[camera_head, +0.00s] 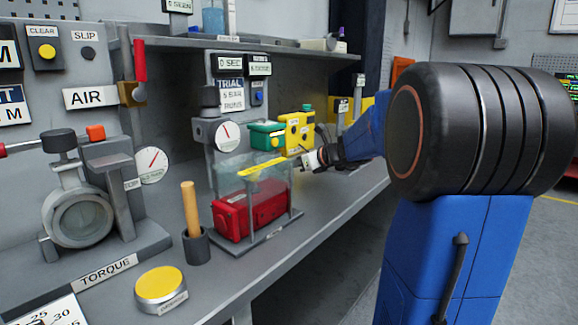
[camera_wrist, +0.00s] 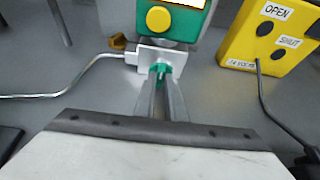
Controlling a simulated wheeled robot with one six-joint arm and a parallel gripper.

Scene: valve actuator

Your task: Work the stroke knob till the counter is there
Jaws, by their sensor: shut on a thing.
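My gripper (camera_wrist: 160,78) is shut on a small green part (camera_wrist: 158,72) in the wrist view, just in front of a pale block (camera_wrist: 150,57). The fingers hide most of the part, so I cannot tell whether it is the stroke knob. Behind the block is a green unit (camera_wrist: 165,18) with a round yellow button; only the lower edge of its bright display shows, so no count is readable. In the head view my gripper (camera_head: 310,160) reaches the bench in front of the green unit (camera_head: 267,135) and a yellow box (camera_head: 297,133).
The yellow box (camera_wrist: 262,38), with OPEN and SHUT buttons, stands close right of my gripper. A red box (camera_head: 250,210) under a clear cover and a wooden-handled tool (camera_head: 190,208) are on the bench.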

